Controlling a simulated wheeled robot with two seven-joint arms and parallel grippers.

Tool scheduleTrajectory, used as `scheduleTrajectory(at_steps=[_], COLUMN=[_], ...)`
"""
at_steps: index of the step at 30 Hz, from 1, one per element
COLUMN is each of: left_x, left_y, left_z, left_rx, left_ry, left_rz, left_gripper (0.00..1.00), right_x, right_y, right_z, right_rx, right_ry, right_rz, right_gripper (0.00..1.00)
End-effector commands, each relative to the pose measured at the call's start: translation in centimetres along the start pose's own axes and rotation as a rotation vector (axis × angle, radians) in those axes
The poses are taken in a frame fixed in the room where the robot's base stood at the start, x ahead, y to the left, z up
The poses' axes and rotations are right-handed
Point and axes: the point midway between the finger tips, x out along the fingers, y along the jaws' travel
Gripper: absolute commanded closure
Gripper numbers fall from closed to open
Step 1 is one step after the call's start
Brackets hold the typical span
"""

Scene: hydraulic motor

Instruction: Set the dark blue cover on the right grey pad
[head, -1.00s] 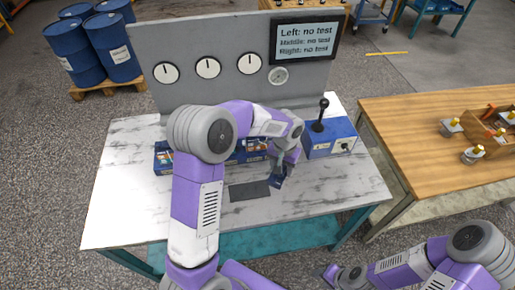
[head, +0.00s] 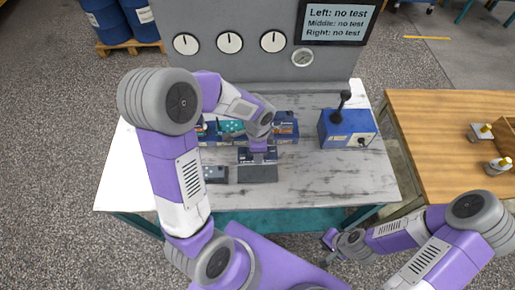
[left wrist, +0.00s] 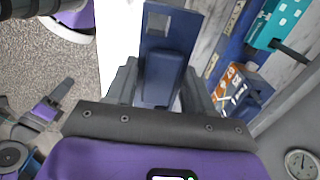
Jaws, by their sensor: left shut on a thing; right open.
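The dark blue cover (left wrist: 165,70) is between the two fingers of my left gripper (left wrist: 163,85) in the left wrist view, with a rectangular opening at its far end. In the head view my left gripper (head: 257,150) holds the cover (head: 258,157) at the far edge of the right grey pad (head: 257,174). I cannot tell whether the cover touches the pad. Just left of it lies another dark flat piece (head: 215,174) with small light marks. My right gripper (head: 333,240) is open and empty, in front of the table's front edge.
Blue units (head: 284,128) stand behind the left gripper, partly hidden by my arm. A blue box with a black lever (head: 347,128) stands at the right of the marble table (head: 330,185). A grey gauge panel (head: 235,70) rises behind. The front right tabletop is clear.

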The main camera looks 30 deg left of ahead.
Motion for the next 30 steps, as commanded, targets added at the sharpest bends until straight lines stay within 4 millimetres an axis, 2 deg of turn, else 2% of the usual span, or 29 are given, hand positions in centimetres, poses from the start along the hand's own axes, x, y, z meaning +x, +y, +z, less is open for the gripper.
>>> scheduleTrajectory(at_steps=[11,30], left_x=[1.3,5.7], left_y=[0.1,0.1], left_z=[0.1,0.1], left_rx=[0.015,0.014], left_ry=[0.001,0.000], left_rz=[-0.001,0.000], left_gripper=[1.00,1.00], right_x=[1.1,4.5], right_y=[0.4,1.7], right_z=[-0.1,-0.2], right_rx=[0.000,0.000], right_ry=[0.000,0.000], right_rz=[0.000,0.000], right_gripper=[0.57,0.57])
